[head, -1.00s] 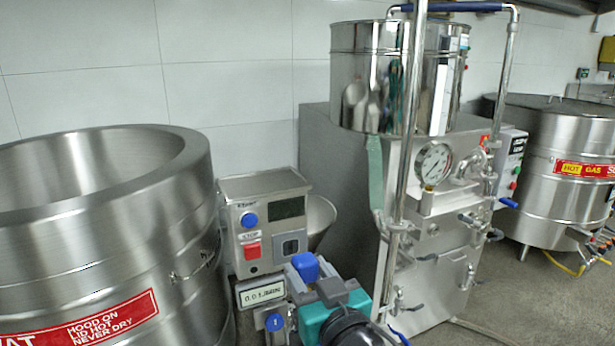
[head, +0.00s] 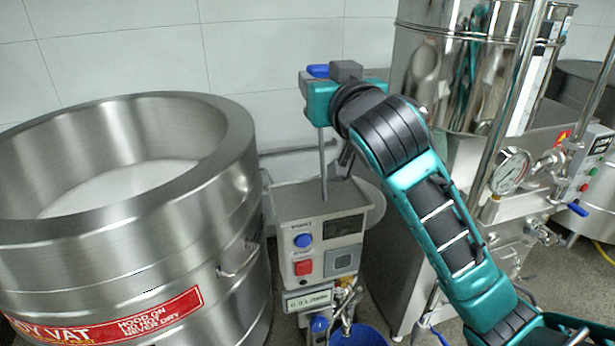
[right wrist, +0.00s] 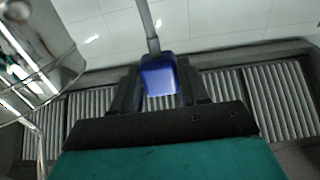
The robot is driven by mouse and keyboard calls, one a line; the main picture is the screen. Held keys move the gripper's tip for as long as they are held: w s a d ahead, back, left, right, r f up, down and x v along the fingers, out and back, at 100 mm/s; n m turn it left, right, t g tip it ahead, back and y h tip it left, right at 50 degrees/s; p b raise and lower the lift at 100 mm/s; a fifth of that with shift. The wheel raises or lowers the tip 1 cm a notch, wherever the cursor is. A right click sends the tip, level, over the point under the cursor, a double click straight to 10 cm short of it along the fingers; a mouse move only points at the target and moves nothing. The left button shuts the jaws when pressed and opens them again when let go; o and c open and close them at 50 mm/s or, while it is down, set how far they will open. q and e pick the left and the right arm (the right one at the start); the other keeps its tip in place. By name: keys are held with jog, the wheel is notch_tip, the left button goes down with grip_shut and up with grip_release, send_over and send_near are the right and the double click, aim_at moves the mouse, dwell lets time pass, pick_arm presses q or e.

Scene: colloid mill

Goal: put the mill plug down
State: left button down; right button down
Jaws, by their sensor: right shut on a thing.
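The mill plug has a blue handle (right wrist: 158,76) and a thin grey rod (head: 322,165). My right gripper (right wrist: 157,85) is shut on the blue handle, which sits between its dark fingers in the right wrist view. In the head view my right gripper (head: 322,80) is high above the mill's steel box (head: 321,240), and the rod hangs down nearly upright. The rod's lower end overlaps the box's top; I cannot tell whether it touches it or goes inside. My left gripper is not in view.
A large open steel vat (head: 130,240) with pale contents stands at the left. A tall steel machine with a pressure gauge (head: 511,171) stands at the right. A blue bucket (head: 357,336) is below the mill. A tiled wall (head: 120,50) is behind.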

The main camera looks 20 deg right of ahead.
jog(key=shift+w, duration=0.4)
jog(key=b, duration=0.2)
send_over(319, 203)
notch_tip(319, 203, down, 14)
jog(key=shift+f, duration=0.25)
notch_tip(319, 203, down, 5)
jog(key=shift+r, duration=0.1)
jog(key=shift+f, duration=0.25)
jog(key=shift+f+b, duration=0.65)
jog(key=shift+b, duration=0.2)
jog(key=c, duration=0.6)
grip_release()
jog(key=shift+o, duration=0.2)
